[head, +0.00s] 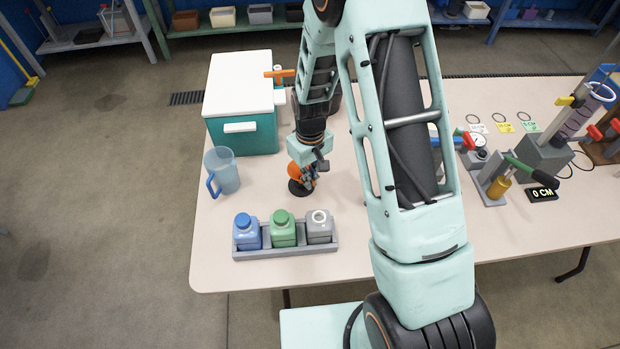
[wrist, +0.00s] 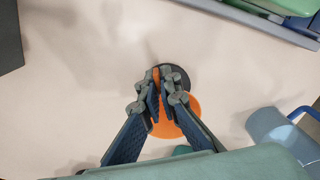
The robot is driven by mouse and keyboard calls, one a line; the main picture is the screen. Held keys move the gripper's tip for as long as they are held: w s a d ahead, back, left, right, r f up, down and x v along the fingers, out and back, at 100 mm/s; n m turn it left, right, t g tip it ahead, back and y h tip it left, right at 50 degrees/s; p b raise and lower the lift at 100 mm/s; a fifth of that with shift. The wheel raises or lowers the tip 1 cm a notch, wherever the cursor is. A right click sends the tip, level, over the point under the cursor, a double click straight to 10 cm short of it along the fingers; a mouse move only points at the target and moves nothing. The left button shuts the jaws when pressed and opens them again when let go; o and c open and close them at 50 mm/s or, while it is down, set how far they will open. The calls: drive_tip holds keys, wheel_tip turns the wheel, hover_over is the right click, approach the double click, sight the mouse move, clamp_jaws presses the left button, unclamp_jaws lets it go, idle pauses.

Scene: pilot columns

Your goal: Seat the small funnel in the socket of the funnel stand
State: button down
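An orange funnel-like piece (head: 294,170) is at my gripper (head: 309,177), near the middle of the table's left half. A dark round base (head: 300,189) shows on the table just below it. In the wrist view, the wide orange disc (wrist: 188,112) lies behind my fingers, partly over the dark disc (wrist: 178,74). My gripper (wrist: 160,92) has its fingertips close together, with a narrow orange strip between them. I cannot tell whether they press on it. The fingers hide much of the orange piece. I cannot make out a socket.
A grey tray (head: 288,254) with blue, green and grey bottles stands in front. A clear jug (head: 226,172) with a blue handle is left, and a teal box (head: 245,137) with a white lid behind it. Lever devices (head: 540,155) stand at right. Bare table lies between jug and gripper.

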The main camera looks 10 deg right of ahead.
drive_tip(key=shift+f+b, duration=0.7)
drive_tip(key=shift+f, duration=0.2)
drive_tip(key=c, duration=2.1)
unclamp_jaws()
wheel_tip(320, 180, up, 12)
drive_tip(key=shift+r, duration=0.1)
